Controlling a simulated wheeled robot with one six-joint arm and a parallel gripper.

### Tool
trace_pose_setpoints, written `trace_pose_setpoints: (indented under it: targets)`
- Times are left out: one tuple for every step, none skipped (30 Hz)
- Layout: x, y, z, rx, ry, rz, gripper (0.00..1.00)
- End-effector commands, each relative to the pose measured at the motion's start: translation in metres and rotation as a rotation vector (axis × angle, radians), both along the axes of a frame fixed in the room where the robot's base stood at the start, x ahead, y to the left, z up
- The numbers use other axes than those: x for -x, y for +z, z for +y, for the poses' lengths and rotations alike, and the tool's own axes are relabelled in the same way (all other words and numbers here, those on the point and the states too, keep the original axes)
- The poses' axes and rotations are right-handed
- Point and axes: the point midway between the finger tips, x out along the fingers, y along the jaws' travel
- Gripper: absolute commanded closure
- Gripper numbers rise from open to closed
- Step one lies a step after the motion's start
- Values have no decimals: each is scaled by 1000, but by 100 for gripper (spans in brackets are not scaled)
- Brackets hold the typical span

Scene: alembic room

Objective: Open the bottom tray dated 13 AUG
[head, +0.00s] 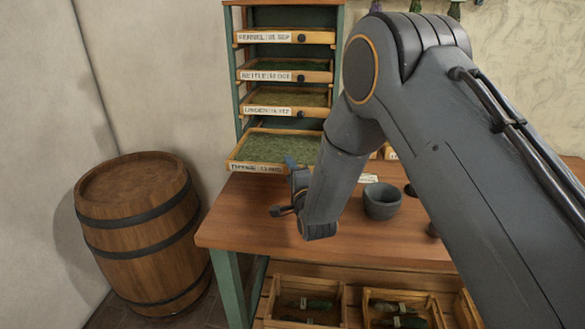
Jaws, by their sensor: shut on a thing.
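The bottom tray (257,153) of the rack is a wooden drawer holding green dried herb. It sticks out toward me, further than the trays above it. A pale label (257,167) is on its front; the lettering is too small to read surely. My gripper (290,165) is at the right end of the tray's front, where the tray's knob is hidden. It is shut on the tray there, with the fingers partly hidden by my own wrist.
Several other trays, such as the one above (268,111), sit higher in the green rack (238,60). A grey mortar (382,200) stands on the wooden bench (230,226), right of my wrist. A barrel (142,230) stands at left. Crates (305,285) sit below.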

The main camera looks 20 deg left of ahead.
Motion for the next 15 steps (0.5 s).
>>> trace_pose_setpoints:
  targets:
    - [-1,-1,-2,0,-4,1,69]
    - [-1,-1,-2,0,-4,1,64]
    - [-1,-1,-2,0,-4,1,63]
    - [-1,0,-1,0,-3,1,63]
    - [-1,0,-1,0,-3,1,63]
    - [-1,0,-1,0,-2,1,63]
    - [-1,0,-1,0,-2,1,63]
    - [-1,0,-1,0,-2,1,63]
    - [-1,0,0,0,-1,1,63]
    - [-1,0,0,0,-1,1,63]
    - [0,0,-1,0,-1,1,63]
    - [1,0,-1,0,-1,1,63]
    - [2,0,-2,0,-1,1,63]
    - [4,-1,-4,0,-1,1,63]
    - [7,-1,-7,0,-1,2,63]
